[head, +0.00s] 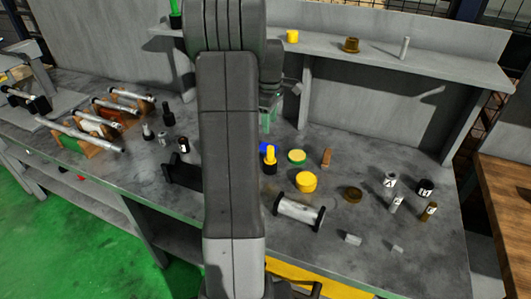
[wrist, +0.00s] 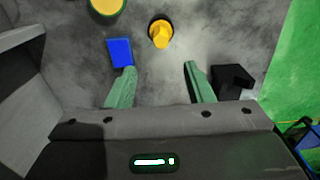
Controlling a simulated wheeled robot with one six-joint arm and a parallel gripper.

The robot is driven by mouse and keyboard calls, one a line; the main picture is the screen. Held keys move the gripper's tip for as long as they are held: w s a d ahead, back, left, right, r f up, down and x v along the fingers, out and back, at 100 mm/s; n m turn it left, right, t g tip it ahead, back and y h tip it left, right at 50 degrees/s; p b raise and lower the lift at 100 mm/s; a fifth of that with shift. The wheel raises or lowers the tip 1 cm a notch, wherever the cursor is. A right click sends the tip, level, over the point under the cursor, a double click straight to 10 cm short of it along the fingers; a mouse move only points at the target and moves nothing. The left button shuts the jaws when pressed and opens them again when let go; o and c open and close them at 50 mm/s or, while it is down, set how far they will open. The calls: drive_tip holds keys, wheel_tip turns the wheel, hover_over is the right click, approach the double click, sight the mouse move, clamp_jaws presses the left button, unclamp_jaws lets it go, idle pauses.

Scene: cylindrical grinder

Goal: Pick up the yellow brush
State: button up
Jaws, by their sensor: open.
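The yellow brush (head: 270,154) stands upright on the grey bench, just right of my arm in the head view, with a dark lower part. In the wrist view the brush (wrist: 160,33) shows from above, a yellow top over a dark base. My gripper (wrist: 160,68) is open and empty, its two green fingers spread. The brush lies beyond the fingertips, roughly in line with the gap between them, and is not touched. In the head view my gripper (head: 268,118) is partly hidden behind my arm.
A blue block (wrist: 120,52) lies close by the left finger. A black part (wrist: 232,80) lies by the right finger. A green-and-yellow disc (head: 297,156), a yellow cylinder (head: 306,181) and a brown block (head: 326,157) stand right of the brush. A shelf (head: 375,62) runs along the back.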

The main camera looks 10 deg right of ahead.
sight(270, 147)
drive_tip(key=f+p, duration=0.1)
drive_tip(key=f, duration=1.2)
drive_tip(key=shift+s+d+f+p, duration=0.15)
drive_tip(key=shift+s+f+p, duration=0.05)
drive_tip(key=shift+p, duration=0.15)
drive_tip(key=shift+c, duration=0.2)
clamp_jaws()
